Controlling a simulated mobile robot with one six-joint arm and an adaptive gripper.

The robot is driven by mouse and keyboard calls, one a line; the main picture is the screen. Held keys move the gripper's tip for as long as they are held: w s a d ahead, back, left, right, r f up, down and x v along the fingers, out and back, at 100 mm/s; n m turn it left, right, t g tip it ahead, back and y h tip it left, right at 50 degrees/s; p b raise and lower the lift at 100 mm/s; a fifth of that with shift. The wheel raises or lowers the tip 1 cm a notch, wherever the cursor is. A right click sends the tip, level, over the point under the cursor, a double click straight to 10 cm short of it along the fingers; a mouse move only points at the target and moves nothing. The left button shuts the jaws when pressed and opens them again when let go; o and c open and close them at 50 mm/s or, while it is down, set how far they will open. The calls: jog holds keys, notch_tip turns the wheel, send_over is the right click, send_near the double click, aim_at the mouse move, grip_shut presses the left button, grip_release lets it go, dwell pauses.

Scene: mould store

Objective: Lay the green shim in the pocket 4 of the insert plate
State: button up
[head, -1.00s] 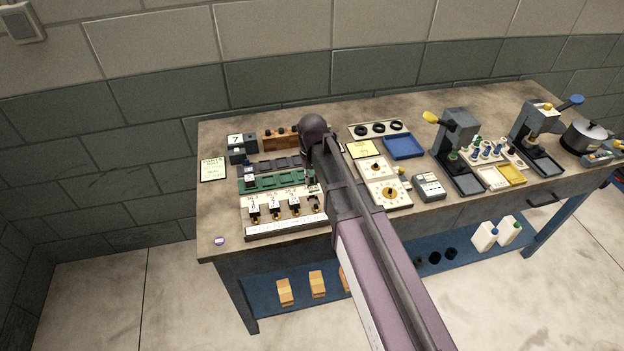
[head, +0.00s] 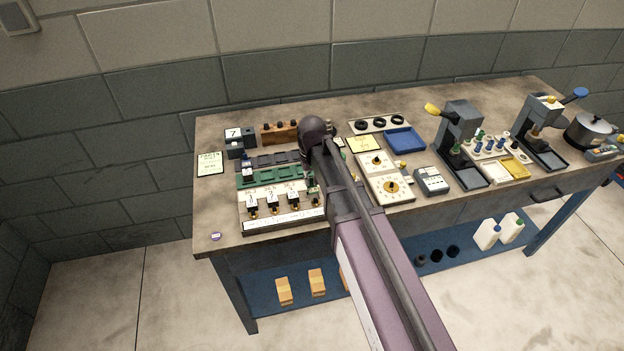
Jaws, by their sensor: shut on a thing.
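My arm's dark wrist joint (head: 315,132) is above the left part of the bench. My gripper is not in clear sight; the arm hides what is below and behind it. A dark grey strip with several sections (head: 272,161) lies left of the arm, and may be the insert plate, but I cannot read pocket numbers. A green strip with dark slots (head: 262,179) lies just in front of it; its right end is near my arm. I cannot make out the green shim as a separate piece.
A blue tray (head: 404,140), white dial panels (head: 389,188) and grey presses (head: 460,135) stand right of the arm. The bench's front left is mostly bare.

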aim_at(312, 185)
jog(key=shift+f+b, duration=0.55)
jog(key=shift+f, duration=0.25)
jog(key=shift+f+b, duration=0.8)
dwell(1.7)
jog(key=o, duration=0.8)
jog(key=c, duration=0.3)
jog(key=shift+c, duration=0.2)
jog(key=shift+r+p, duration=0.95)
jog(key=shift+r, duration=0.05)
jog(key=shift+r+p, duration=2.8)
